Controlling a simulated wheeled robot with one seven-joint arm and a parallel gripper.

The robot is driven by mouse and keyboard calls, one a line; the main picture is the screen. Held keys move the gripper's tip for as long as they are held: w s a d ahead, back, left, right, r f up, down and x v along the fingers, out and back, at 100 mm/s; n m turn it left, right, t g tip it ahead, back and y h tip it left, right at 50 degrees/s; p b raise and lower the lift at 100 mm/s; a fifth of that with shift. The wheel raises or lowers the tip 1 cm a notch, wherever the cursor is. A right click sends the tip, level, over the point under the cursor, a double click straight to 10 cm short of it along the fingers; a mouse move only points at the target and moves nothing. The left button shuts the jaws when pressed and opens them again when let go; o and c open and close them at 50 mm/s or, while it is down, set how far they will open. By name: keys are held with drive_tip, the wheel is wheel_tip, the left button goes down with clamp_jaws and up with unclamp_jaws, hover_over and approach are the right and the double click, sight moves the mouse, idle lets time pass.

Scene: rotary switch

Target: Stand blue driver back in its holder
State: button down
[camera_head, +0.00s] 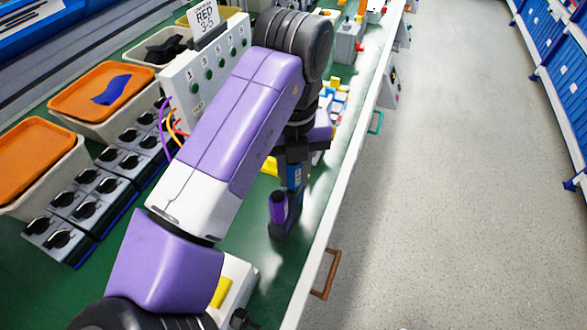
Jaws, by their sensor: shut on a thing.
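My gripper (294,165) hangs at the end of my purple and white arm, over the right part of the green bench. It is shut on the blue driver (294,177), of which only a short blue part shows. A dark holder (283,232) stands on the bench just below, near the front edge, with a purple-handled tool (278,207) upright in it. The driver's lower end is hard to make out against the holder, so I cannot tell whether it is in a slot or behind it.
A white panel (205,72) with green knobs and coloured wires stands behind my arm. Several black rotary switches (88,205) and bins with orange lids (103,91) line the left. Yellow and blue pieces (334,95) lie beyond my gripper. A pale box (236,285) stands nearer.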

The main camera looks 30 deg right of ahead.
drive_tip(key=shift+f+b, duration=0.65)
drive_tip(key=shift+f, duration=0.3)
drive_tip(key=c, duration=1.1)
unclamp_jaws()
drive_tip(key=shift+r, duration=0.1)
wheel_tip(320, 180, up, 8)
drive_tip(key=shift+f+p, duration=0.1)
drive_tip(key=shift+p, duration=0.45)
